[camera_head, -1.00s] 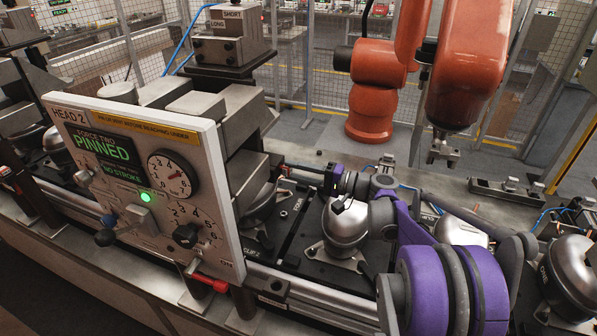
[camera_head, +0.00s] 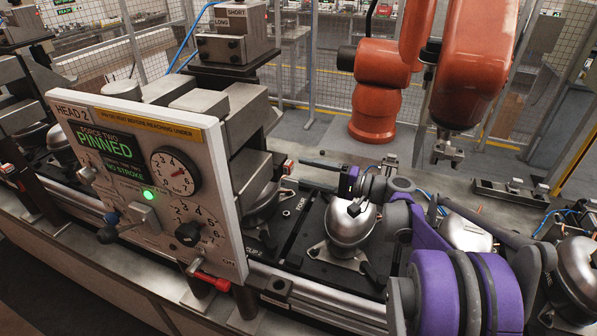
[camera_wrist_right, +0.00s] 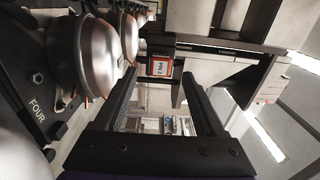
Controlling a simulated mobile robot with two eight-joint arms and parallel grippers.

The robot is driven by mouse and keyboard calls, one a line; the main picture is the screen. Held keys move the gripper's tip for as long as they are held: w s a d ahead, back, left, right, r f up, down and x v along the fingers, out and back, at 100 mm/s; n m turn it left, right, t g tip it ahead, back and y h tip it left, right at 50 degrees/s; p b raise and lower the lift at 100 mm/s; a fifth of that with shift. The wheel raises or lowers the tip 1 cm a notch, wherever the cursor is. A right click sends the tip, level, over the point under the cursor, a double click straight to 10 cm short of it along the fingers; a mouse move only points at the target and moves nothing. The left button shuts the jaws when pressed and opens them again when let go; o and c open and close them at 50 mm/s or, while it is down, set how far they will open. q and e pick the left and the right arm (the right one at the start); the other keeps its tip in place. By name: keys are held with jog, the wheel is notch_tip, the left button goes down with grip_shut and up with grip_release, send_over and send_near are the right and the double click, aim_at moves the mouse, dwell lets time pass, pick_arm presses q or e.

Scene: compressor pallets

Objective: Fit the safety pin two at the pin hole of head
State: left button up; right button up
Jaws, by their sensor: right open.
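Head 2 is the grey press block behind the head panel (camera_head: 150,180), whose green display reads FORCE TWO, PINNED and NO STROKE. A small red piece with a pale label (camera_head: 288,167) sits at the right side of the head; I take it for safety pin two. In the right wrist view the red labelled piece (camera_wrist_right: 160,67) lies ahead, between the lines of the fingers. The pin's shaft and the pin hole are hidden. My right gripper (camera_head: 322,168) is open and empty, to the right of the red piece and apart from it. My left gripper is out of view.
A silver compressor (camera_head: 348,225) stands on a dark pallet just below my right gripper. More compressors stand to the right. A red handle (camera_head: 209,281) sticks out under the panel. An orange robot arm (camera_head: 470,70) hangs at the back right, before a mesh fence.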

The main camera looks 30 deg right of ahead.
jog(key=v, duration=0.7)
jog(key=shift+b, duration=0.35)
jog(key=shift+s+d, duration=0.15)
